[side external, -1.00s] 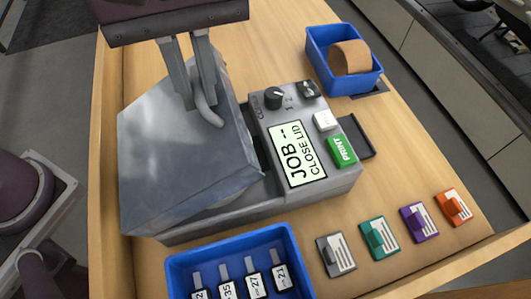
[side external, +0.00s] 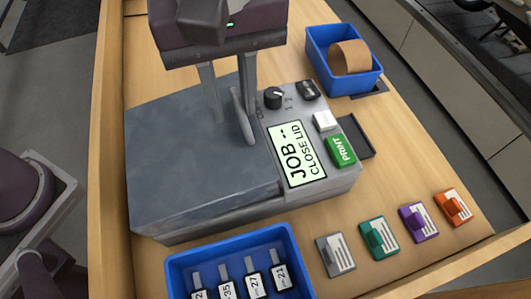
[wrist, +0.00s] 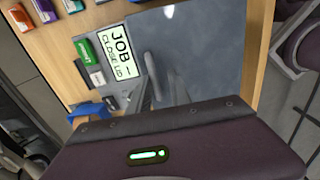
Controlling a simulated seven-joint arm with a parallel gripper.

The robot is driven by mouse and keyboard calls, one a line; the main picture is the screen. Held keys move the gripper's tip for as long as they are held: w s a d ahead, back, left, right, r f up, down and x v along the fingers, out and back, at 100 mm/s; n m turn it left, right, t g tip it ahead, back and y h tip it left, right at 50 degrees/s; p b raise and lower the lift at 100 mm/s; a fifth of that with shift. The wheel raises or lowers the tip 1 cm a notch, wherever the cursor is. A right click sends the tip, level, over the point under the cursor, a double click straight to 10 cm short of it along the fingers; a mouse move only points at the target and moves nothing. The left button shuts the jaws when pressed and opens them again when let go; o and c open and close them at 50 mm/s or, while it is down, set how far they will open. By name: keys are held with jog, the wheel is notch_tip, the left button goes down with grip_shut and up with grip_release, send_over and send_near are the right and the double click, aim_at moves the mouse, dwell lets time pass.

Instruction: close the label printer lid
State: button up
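The label printer's grey lid (side external: 185,160) lies nearly flat over the left part of the printer body (side external: 328,188). I cannot tell whether it is fully seated. The screen (side external: 298,155) reads "JOB -- CLOSE LID". A curved grey lid handle (side external: 242,118) stands up at the lid's right edge. My gripper (side external: 232,112) is just above the lid at the handle, with its two fingers apart. The handle is close to the right finger and does not look clamped. The wrist view also shows the lid (wrist: 215,45) and the screen (wrist: 122,52).
A blue bin (side external: 372,82) with a brown roll stands at the back right. A blue tray (side external: 178,262) of labelled tags sits in front of the printer. Several coloured label cards, including a grey one (side external: 335,255), lie at the front right. The printer has a green PRINT button (side external: 341,150).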

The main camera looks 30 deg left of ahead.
jog(key=shift+w+d+f, duration=0.2)
jog(key=shift+d+f, duration=0.05)
jog(key=shift+f, duration=0.5)
jog(key=shift+w+d+f, duration=0.2)
jog(key=shift+w+f, duration=0.05)
jog(key=shift+f, duration=0.45)
jog(key=shift+w+d+f, duration=0.2)
jog(key=shift+d+f, duration=0.05)
jog(key=shift+f, duration=0.5)
jog(key=shift+r, duration=3.55)
jog(key=s+a+r+m+t, duration=0.1)
jog(key=a+r+m+t, duration=0.1)
jog(key=a, duration=0.7)
jog(key=s+a+r+m+t, duration=0.1)
jog(key=s+a+r+m, duration=0.15)
jog(key=a, duration=0.65)
jog(key=s+a+f+m+t, duration=0.2)
jog(key=s+a+f+m, duration=0.2)
jog(key=s+a, duration=0.2)
jog(key=shift+s+a+f+t, duration=0.25)
jog(key=shift+a+f+t, duration=0.1)
jog(key=shift+a, duration=0.75)
